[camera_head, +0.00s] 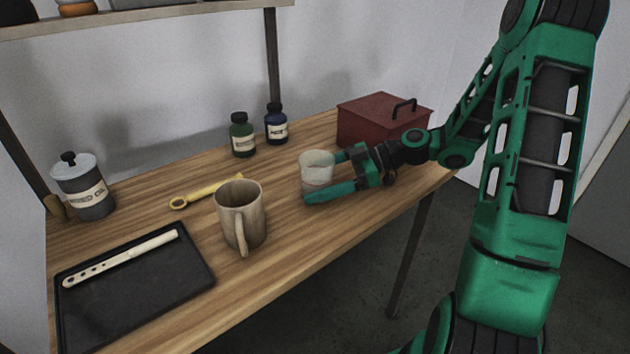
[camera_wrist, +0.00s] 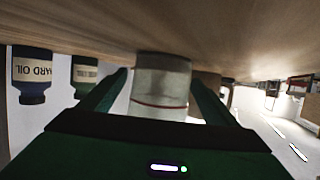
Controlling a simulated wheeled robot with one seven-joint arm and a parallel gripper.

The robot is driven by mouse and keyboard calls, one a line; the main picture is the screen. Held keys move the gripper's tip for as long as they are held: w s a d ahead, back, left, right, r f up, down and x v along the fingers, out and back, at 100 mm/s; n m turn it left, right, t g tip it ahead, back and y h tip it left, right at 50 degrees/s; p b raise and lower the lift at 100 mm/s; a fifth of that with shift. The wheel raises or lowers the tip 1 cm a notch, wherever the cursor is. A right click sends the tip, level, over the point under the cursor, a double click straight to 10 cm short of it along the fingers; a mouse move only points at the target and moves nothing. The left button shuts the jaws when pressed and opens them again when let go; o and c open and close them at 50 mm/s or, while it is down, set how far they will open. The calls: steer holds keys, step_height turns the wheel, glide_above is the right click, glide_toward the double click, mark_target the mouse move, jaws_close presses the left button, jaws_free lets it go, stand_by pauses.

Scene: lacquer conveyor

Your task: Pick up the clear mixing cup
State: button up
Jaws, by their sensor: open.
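The clear mixing cup (camera_head: 317,168) stands upright on the wooden table, right of the tan mug. My gripper (camera_head: 332,178) reaches in from the right, low over the table, with its green fingers spread. One finger passes on the near side of the cup and the other on the far side. In the wrist view, which is upside down, the cup (camera_wrist: 161,85) sits between the two open fingers of my gripper (camera_wrist: 160,95). A thin red line rings the cup there. I cannot tell whether either finger touches it.
A tan mug (camera_head: 240,215) stands left of the cup. Green (camera_head: 243,137) and blue (camera_head: 276,125) bottles stand behind, and a red box (camera_head: 375,120) at the back right. A yellow tool (camera_head: 205,190), labelled can (camera_head: 84,190) and black tray (camera_head: 130,300) lie to the left.

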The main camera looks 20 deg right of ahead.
steer(key=c, duration=1.2)
steer(key=shift+r, duration=0.1)
